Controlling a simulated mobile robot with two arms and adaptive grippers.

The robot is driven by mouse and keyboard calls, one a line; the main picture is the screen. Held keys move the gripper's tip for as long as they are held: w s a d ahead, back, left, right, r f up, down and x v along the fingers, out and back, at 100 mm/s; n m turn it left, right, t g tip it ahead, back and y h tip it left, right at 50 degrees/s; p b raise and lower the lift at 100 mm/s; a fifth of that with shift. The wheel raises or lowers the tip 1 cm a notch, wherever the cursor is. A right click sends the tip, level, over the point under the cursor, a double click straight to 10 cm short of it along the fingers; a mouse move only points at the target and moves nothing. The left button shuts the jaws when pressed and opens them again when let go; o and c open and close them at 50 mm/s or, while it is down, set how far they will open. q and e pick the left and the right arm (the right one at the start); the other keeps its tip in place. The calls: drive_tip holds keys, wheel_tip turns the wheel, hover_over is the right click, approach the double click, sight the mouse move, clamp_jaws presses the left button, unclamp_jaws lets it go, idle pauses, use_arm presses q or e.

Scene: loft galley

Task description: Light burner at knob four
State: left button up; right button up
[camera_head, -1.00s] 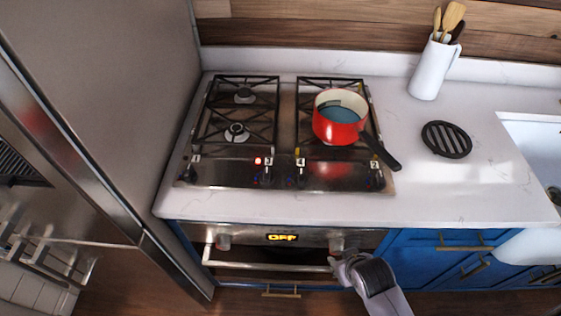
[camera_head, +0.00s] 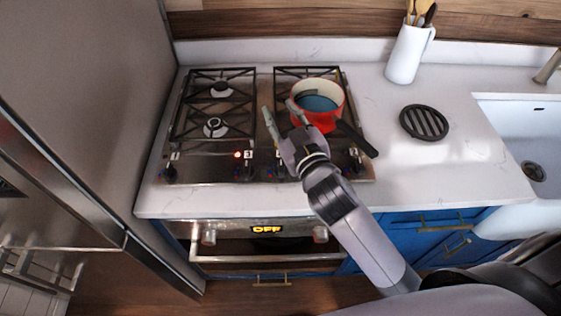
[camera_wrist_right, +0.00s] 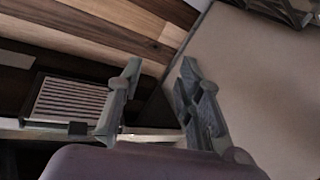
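The gas stove (camera_head: 212,172) has black grates and a front row of knobs with number labels. Knob four (camera_head: 279,172) is in the middle of the row, right of knob three (camera_head: 247,172); my right gripper partly covers its area. My right gripper (camera_head: 279,106) is open and empty, reaching over the stove's middle left of the pot, with its fingers pointing up and back. The open fingers also show in the right wrist view (camera_wrist_right: 160,66). I see no flame on any burner. A small red light (camera_head: 238,155) glows beside knob three. My left gripper is out of view.
A red pot (camera_head: 325,118) sits on the back right burner, its black handle (camera_head: 357,139) pointing to the front right. A black trivet (camera_head: 424,122) and a white utensil jug (camera_head: 405,55) stand on the counter right. The oven display (camera_head: 267,229) reads OFF.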

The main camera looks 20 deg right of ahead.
drive_tip(key=a+r+n+t+y, duration=0.2)
drive_tip(key=a+r+n+y, duration=0.9)
drive_tip(key=r, duration=0.4)
drive_tip(key=s+a+n+g+y, duration=0.4)
drive_tip(key=a+n+g, duration=0.2)
drive_tip(key=n+g, duration=0.3)
drive_tip(key=s+a+n+g+y, duration=0.4)
drive_tip(key=a+n+g+y, duration=0.15)
drive_tip(key=n+g, duration=0.35)
drive_tip(key=g+h, duration=0.1)
drive_tip(key=h, duration=2.1)
hover_over(281, 166)
wheel_tip(281, 166, down, 14)
wheel_tip(281, 166, down, 16)
drive_tip(key=p, duration=0.5)
drive_tip(key=shift+f, duration=0.6)
drive_tip(key=shift+c, duration=0.5)
